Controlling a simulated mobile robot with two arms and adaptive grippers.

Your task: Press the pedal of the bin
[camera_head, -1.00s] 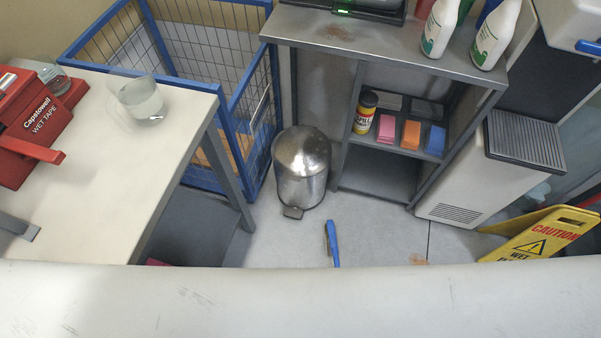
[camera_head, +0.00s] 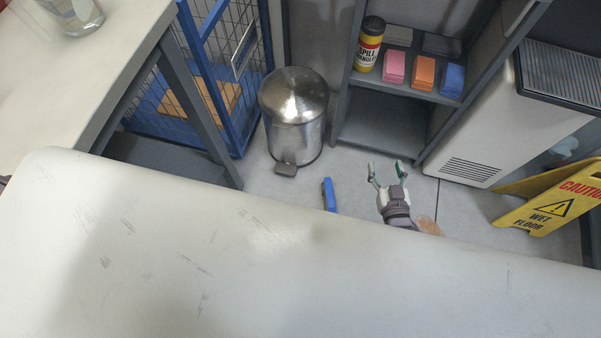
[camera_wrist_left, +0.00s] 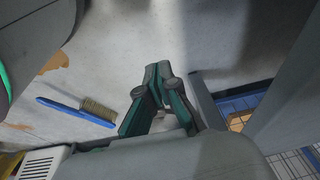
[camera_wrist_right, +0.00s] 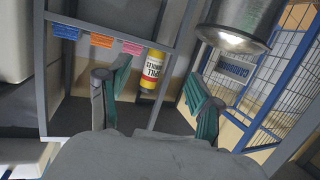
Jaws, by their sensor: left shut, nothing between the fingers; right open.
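The bin (camera_head: 293,115) is a shiny metal pedal bin with a domed lid, upright on the floor between the blue cage and the grey shelf unit. Its lid is shut. Its dark pedal (camera_head: 286,169) sticks out at the front base. My right gripper (camera_head: 386,172) is open and empty, to the right of the bin and apart from it. In the right wrist view the bin (camera_wrist_right: 240,22) shows at the top, beyond the open fingers (camera_wrist_right: 158,95). My left gripper (camera_wrist_left: 157,72) is shut and empty over the floor in the left wrist view; the head view does not show it.
A blue-handled brush (camera_head: 328,195) lies on the floor in front of the bin; it also shows in the left wrist view (camera_wrist_left: 75,108). The blue cage (camera_head: 245,130) stands left, the shelf unit (camera_head: 340,110) right. A yellow wet floor sign (camera_head: 550,208) stands far right. A pale surface (camera_head: 200,260) fills the foreground.

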